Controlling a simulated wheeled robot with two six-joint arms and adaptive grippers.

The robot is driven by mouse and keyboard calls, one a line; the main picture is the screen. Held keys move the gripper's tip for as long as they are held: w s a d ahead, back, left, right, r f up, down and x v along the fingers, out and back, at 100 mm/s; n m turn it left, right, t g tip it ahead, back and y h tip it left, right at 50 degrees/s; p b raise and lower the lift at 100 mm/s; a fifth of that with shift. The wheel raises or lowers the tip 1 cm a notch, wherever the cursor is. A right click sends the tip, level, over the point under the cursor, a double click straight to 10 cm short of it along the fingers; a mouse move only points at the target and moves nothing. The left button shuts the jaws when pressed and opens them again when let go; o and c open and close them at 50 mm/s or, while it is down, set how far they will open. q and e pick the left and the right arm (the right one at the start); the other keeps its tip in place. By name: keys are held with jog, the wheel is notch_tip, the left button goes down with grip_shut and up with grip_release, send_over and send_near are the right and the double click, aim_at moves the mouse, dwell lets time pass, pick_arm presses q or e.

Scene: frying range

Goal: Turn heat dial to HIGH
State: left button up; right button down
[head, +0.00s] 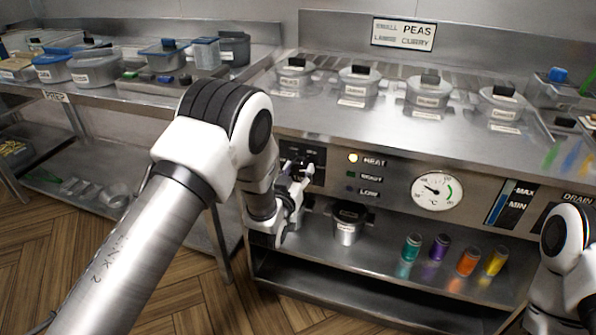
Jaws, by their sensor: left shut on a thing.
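The heat dial (301,164) is a dark knob on the left of the steel range's front panel, partly hidden by my left gripper. My left gripper (299,172) is at the dial, with its fingers shut on it. The dial's pointer and most of its markings are covered or too small to read. The READY lamp (350,174) and LOW lamp (350,189) look dark. My right arm shows at the lower right edge, but its gripper is out of view.
A round gauge (437,190) and a MAX/MIN level strip (510,205) sit further right on the panel. Several lidded pots stand on the range top. A metal pot (347,225) and coloured jars, including a teal one (411,248), stand on the shelf below.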

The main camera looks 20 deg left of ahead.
pick_arm(q)
jog(key=shift+m, duration=0.6)
jog(key=shift+m+b, duration=0.35)
jog(key=shift+m, duration=0.65)
jog(key=o, duration=1.2)
jog(key=shift+c, duration=0.2)
jog(key=s, duration=1.2)
